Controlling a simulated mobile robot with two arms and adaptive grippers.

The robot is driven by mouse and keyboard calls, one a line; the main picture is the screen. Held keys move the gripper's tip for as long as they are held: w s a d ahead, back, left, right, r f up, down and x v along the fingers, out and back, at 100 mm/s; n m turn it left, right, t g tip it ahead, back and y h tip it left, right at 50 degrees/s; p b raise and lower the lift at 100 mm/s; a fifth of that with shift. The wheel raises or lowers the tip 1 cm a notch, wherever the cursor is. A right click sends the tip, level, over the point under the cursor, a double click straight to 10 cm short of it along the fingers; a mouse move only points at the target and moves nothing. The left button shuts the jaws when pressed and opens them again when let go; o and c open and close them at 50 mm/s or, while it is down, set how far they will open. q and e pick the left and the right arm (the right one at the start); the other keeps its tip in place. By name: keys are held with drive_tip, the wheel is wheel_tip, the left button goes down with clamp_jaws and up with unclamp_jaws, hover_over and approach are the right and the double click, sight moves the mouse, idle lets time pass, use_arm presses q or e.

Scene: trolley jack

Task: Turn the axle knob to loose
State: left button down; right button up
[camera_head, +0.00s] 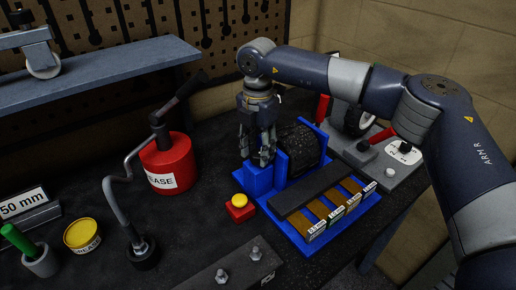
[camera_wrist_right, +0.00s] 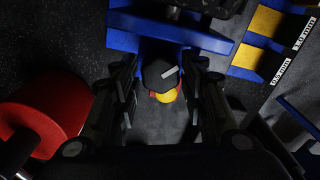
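The axle knob (camera_wrist_right: 160,76) is a dark faceted knob with a white line on its face, beside the blue stand (camera_wrist_right: 135,42). The line points up and to the right in the wrist view. My right gripper (camera_wrist_right: 160,95) has its fingers apart, one on each side of the knob, with gaps visible. In the head view my right gripper (camera_head: 258,148) points down at the left end of the blue stand (camera_head: 281,162) and hides the knob. A black wheel (camera_head: 302,147) sits between the stand's uprights. My left gripper is not in view.
A red box with a yellow button (camera_head: 240,204) stands just in front of the gripper. A red grease can (camera_head: 167,165) is to the left. Labelled shims (camera_head: 335,208) lie on the blue base. A grey machine (camera_head: 385,165) stands at right.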

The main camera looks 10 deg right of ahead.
sight(258, 153)
drive_tip(key=shift+o, duration=0.5)
drive_tip(key=shift+r, duration=0.15)
wheel_tip(258, 153, up, 12)
